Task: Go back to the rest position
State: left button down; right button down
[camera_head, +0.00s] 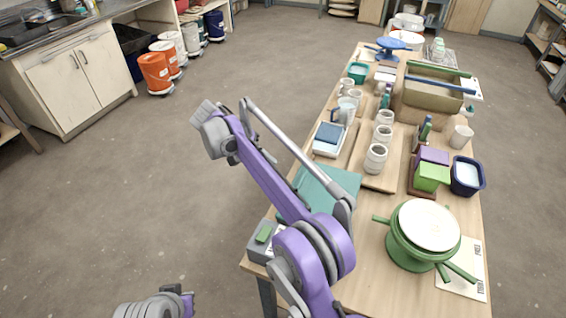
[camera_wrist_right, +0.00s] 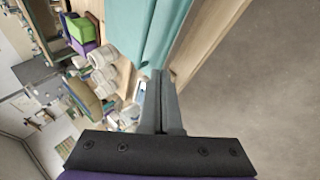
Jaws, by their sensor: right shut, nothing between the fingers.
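The teal mat (camera_wrist_right: 142,30) and the table edge show beyond the fingers. A grey and purple part of my left arm shows at the bottom left of the head view; its gripper is not visible.
My right arm hides part of the table's near left side. On the table are the teal mat (camera_head: 328,188), white jars (camera_head: 376,158), a green banding wheel (camera_head: 405,252) with a white disc, and a blue tub (camera_head: 467,176). The middle floor is clear.

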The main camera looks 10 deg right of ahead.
jog(key=s+d+r+n+t+y, duration=0.15)
jog(key=s+d+r+y, duration=0.3)
jog(key=s+d, duration=0.65)
jog(key=s+d+f+t+y, duration=0.1)
jog(key=s+f, duration=0.4)
jog(key=s, duration=0.6)
jog(key=s+d+f+t+y, duration=0.1)
jog(key=s+f, duration=0.4)
jog(key=s, duration=0.7)
jog(key=shift+d+f+t+y, duration=0.15)
jog(key=shift+d+t+y, duration=0.1)
jog(key=shift+t+y, duration=0.4)
jog(key=shift+s+n, duration=0.1)
jog(key=shift+n, duration=0.15)
